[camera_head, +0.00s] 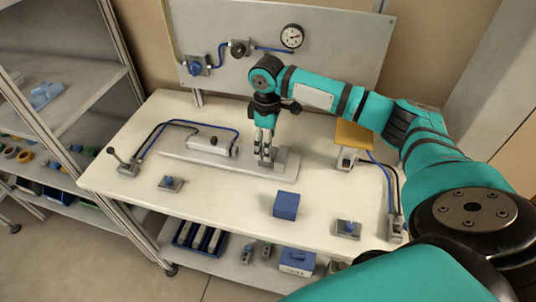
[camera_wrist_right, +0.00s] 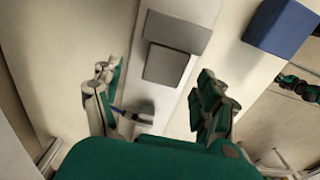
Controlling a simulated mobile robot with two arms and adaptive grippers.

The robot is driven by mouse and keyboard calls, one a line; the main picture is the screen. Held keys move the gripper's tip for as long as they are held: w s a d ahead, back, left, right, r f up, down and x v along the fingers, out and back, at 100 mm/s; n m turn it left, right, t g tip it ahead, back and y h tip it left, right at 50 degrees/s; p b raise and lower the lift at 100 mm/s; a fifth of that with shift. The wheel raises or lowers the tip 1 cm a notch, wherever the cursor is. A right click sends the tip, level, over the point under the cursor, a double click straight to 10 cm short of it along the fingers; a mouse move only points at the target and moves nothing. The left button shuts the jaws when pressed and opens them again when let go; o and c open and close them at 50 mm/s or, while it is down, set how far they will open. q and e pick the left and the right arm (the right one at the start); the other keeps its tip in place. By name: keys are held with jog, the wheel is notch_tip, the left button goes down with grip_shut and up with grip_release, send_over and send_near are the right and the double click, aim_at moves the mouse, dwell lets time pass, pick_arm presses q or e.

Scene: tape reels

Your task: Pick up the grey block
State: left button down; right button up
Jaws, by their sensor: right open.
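The grey block (camera_head: 288,161) stands at the right end of a long light-grey plate (camera_head: 212,168) on the white table. It looks stepped. In the right wrist view a square grey face (camera_wrist_right: 167,66) lies just below a larger grey face (camera_wrist_right: 178,25); I cannot tell whether they are one piece. My right gripper (camera_head: 264,155) points down over the left part of the block, and its fingers hide some of it. In the right wrist view its fingers (camera_wrist_right: 155,78) are spread on either side of the square face, with gaps. My left gripper is not in view.
A blue block (camera_head: 286,206) sits nearer the front edge. A grey cylinder unit (camera_head: 212,144) with a blue hose is on the plate's left. A yellow-topped stand (camera_head: 353,137) is to the right. A panel with a gauge (camera_head: 291,36) rises behind. Shelves (camera_head: 60,120) stand left.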

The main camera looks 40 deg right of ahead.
jog(key=f, duration=0.1)
jog(key=f+p, duration=0.1)
jog(key=f, duration=0.2)
jog(key=shift+a, duration=0.3)
jog(key=shift+f, duration=0.4)
jog(key=c, duration=0.9)
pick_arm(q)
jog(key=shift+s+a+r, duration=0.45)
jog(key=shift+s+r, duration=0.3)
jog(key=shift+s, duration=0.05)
pick_arm(e)
jog(key=c, duration=0.4)
